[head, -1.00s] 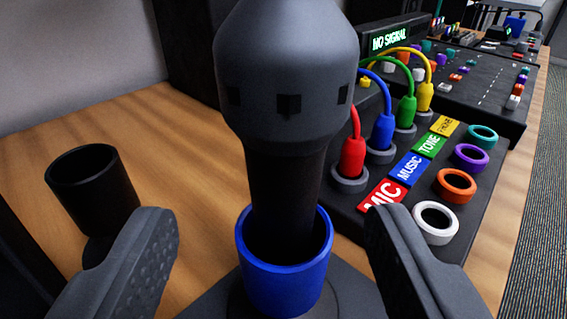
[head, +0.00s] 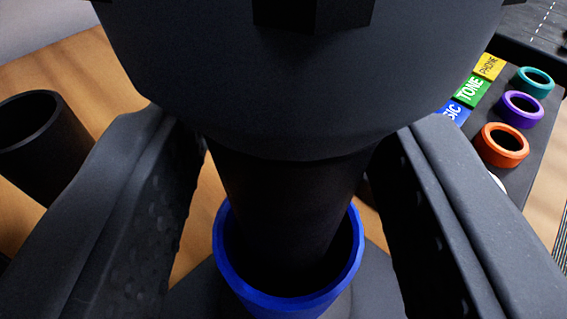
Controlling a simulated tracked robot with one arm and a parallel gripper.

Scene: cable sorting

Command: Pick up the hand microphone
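The hand microphone (head: 300,110) is dark grey to black, with a wide head and a narrower handle. It stands upright, its handle's lower end inside a blue ring-shaped holder (head: 235,275). Its top is cut off by the upper edge of the view. My gripper (head: 290,150) is open, one finger on each side of the microphone. Gaps show between the fingers and the handle lower down. The upper finger parts overlap the edge of the microphone's head in the picture, and I cannot tell whether they touch it.
An empty black cup-shaped holder (head: 40,140) stands at the left on the wooden table (head: 60,75). At the right is a dark panel with labels and teal (head: 535,82), purple (head: 522,108) and orange (head: 502,145) rings.

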